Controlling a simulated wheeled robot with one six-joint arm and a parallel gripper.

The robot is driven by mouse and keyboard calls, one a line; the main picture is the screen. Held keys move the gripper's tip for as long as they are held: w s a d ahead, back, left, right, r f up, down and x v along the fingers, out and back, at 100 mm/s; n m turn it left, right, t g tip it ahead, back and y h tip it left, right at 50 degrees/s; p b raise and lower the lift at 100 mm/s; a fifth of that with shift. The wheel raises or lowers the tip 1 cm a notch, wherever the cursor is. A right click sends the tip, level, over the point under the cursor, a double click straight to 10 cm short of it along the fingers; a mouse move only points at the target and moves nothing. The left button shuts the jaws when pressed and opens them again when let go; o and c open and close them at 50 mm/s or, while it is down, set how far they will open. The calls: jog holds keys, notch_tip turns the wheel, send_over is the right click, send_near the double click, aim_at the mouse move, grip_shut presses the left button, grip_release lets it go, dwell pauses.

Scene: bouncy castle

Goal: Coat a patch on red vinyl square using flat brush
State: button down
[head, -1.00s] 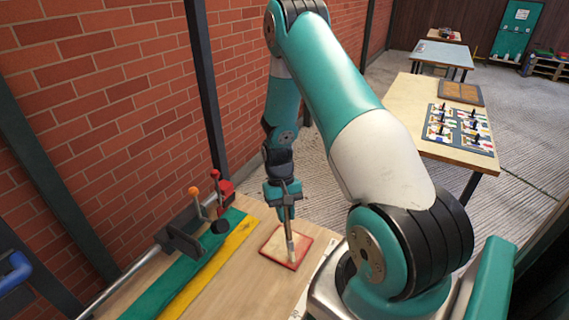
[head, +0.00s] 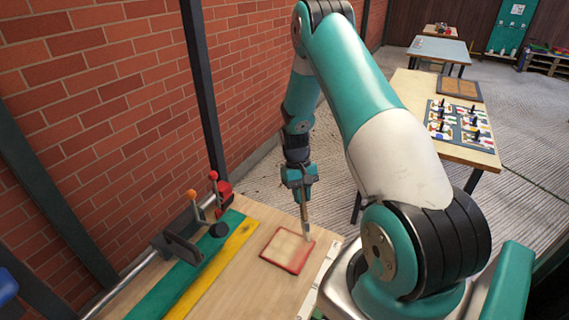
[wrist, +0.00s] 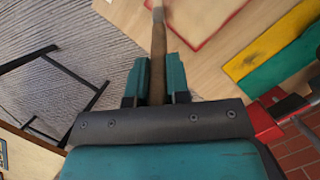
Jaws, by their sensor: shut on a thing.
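The red vinyl square (head: 289,249) lies flat on the wooden workbench; its middle is covered by a pale cream coat, with red showing round the edges. It also shows at the top of the wrist view (wrist: 205,22). My gripper (head: 304,186) is shut on the flat brush (head: 306,219), which points down with its wooden handle between the jaws. The brush tip is at the square's right edge in the head view; I cannot tell whether it touches.
Green (head: 190,262) and yellow (head: 212,268) strips lie on the bench left of the square, beside a clamp bar with red and orange knobs (head: 192,222). A brick wall stands behind on the left. Another table (head: 412,92) with a tool board is at the right.

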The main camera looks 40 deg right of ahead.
jog(key=shift+w+d+r, duration=0.1)
jog(key=shift+d+r, duration=0.05)
jog(key=shift+d, duration=0.25)
notch_tip(320, 180, up, 3)
jog(key=shift+a+f+p, duration=0.1)
jog(key=shift+f+p, duration=0.1)
jog(key=shift+p, duration=0.65)
jog(key=shift+r+p, duration=1.9)
jog(key=shift+r, duration=0.7)
jog(key=shift+a+f+h+b, duration=0.3)
jog(key=shift+a+f+b, duration=0.1)
jog(key=shift+f, duration=0.15)
jog(key=shift+d, duration=0.1)
